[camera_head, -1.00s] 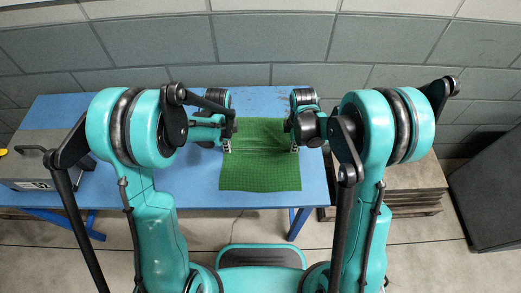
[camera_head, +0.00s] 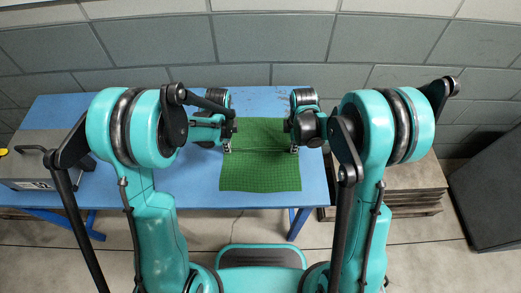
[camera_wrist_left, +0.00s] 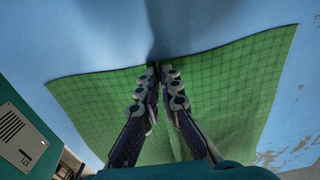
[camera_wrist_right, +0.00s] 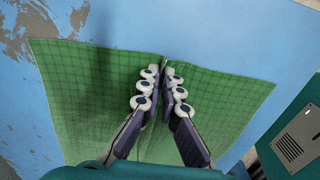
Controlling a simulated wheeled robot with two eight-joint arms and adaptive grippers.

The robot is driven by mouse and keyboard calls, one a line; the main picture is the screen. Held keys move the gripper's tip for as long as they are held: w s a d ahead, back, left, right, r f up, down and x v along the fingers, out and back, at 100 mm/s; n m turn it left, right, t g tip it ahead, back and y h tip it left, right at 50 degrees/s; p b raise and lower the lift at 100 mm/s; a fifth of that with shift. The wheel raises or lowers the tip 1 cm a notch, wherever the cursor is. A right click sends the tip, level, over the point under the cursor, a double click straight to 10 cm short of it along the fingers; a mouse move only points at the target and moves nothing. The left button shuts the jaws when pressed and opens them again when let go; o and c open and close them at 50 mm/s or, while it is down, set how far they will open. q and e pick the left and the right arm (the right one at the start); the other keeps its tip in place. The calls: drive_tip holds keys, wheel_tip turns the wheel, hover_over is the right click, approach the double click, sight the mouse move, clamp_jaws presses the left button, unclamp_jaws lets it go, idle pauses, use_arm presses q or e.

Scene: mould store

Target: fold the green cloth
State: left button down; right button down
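The green cloth (camera_head: 260,175) lies on the blue table, its front part flat. A thin straight crease runs across it between my two grippers. My left gripper (camera_head: 227,147) is at the cloth's left edge and my right gripper (camera_head: 294,148) at its right edge. In the left wrist view the fingertips (camera_wrist_left: 159,68) are nearly together on the cloth's edge, with a crease running from them. In the right wrist view the fingertips (camera_wrist_right: 162,68) also pinch the edge, and a ridge runs back between the fingers.
The blue table (camera_head: 180,185) is bare in front of and beside the cloth. A grey metal case (camera_head: 35,160) stands at its left end. A wall (camera_head: 270,40) rises behind. Stacked boards (camera_head: 415,185) and a dark cabinet (camera_head: 485,190) are at the right.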

idle(0.4)
